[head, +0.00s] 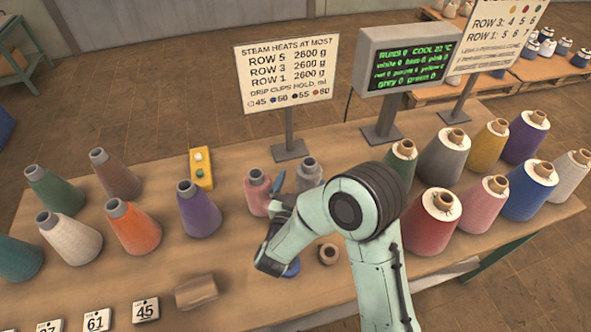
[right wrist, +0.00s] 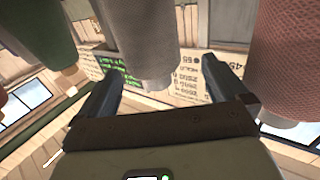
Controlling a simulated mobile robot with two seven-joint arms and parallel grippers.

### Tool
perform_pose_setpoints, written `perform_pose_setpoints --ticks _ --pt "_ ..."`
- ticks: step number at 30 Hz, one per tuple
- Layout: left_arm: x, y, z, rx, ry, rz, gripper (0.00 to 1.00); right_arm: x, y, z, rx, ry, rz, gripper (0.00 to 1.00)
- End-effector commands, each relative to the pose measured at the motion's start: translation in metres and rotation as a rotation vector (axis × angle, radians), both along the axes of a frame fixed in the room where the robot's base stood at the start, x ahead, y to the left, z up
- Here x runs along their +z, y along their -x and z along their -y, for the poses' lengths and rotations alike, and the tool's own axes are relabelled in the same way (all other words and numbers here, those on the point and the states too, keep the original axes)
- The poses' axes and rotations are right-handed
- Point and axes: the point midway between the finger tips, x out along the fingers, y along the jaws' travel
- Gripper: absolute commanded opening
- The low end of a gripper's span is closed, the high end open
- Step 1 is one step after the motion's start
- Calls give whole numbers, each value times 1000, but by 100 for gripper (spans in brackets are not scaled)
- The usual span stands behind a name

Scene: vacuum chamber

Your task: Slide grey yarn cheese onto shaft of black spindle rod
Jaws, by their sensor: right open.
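A grey yarn cone (head: 309,173) with a grey tube top stands upright beside my right gripper, partly hidden by my arm; it is the likely grey yarn cheese. My right gripper (head: 284,190) is open, with one dark finger showing between this cone and a pink cone (head: 258,192). In the right wrist view, which is upside down, the grey cone (right wrist: 147,42) shows between the open fingers (right wrist: 174,68), with room on both sides. I see no grip on it. Another grey cone (head: 443,157) stands further right. I cannot make out the black spindle rod. My left gripper is out of view.
Cones crowd the table's left and right sides, with an orange cone (head: 134,229) and a red cone (head: 431,222) among them. A yellow button box (head: 201,169), a sign (head: 287,75) and a green-text screen (head: 411,64) stand behind. A brown roll (head: 196,292) lies in front.

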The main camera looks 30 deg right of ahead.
Motion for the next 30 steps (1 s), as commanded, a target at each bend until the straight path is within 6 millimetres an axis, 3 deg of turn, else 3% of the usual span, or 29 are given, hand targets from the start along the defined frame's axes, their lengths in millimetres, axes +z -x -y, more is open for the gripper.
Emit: perform_pose_setpoints --ticks 15,25,26,30 --pt "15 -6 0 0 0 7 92 -5 -34 55 -9 4 -5 100" --pt "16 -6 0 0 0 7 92 -7 -39 61 -6 3 -5 100" --pt "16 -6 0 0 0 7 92 -7 -39 61 -6 3 -5 94" --pt "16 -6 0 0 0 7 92 -6 -39 61 -6 2 -5 48"
